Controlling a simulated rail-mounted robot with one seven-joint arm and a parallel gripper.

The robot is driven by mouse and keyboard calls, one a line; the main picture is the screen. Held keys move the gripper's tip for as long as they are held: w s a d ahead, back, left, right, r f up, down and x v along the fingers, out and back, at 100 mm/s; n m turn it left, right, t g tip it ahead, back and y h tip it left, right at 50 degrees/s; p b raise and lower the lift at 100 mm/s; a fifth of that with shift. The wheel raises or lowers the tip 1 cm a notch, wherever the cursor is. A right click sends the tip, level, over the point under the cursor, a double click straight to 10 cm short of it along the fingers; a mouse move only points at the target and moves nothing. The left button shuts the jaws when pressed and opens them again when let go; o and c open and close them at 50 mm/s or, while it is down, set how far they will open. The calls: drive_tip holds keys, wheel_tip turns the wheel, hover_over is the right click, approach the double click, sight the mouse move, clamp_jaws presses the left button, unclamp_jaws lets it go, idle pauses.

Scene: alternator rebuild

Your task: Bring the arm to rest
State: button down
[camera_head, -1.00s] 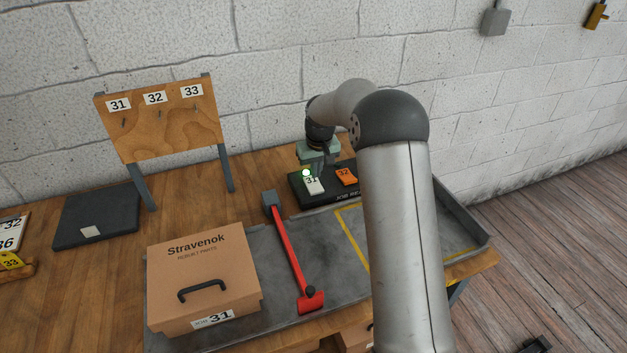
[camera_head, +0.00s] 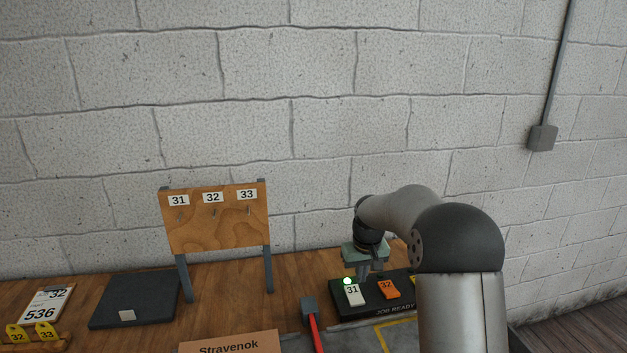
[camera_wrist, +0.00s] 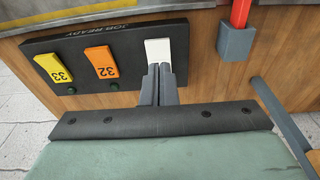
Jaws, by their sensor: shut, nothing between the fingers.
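My gripper (camera_wrist: 158,85) is shut and empty in the wrist view, its fingertips close to the white rocker marked 31 (camera_wrist: 158,51). I cannot tell whether they touch it. In the head view my gripper (camera_head: 364,274) hangs from the bent arm over the JOB READY panel (camera_head: 399,308). The white rocker 31 (camera_head: 352,294) has a lit green lamp (camera_head: 347,281) behind it. Beside it is the orange rocker 32 (camera_head: 389,289). The lamps by 32 and 33 look dark green.
A wooden board (camera_head: 216,220) with hooks numbered 31 to 33 stands on the bench. A dark flat pad (camera_head: 134,300), yellow tags (camera_head: 32,334) and a 536 card (camera_head: 42,308) lie left. The Stravenok box (camera_head: 229,344) and red-handled tool (camera_head: 316,334) are at the front.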

drive_tip(key=s+r, duration=0.6)
drive_tip(key=s, duration=0.3)
drive_tip(key=s+m, duration=0.1)
drive_tip(key=s, duration=2.8)
drive_tip(key=shift+s+m+g, duration=0.3)
drive_tip(key=shift+m, duration=0.1)
drive_tip(key=shift+f, duration=0.1)
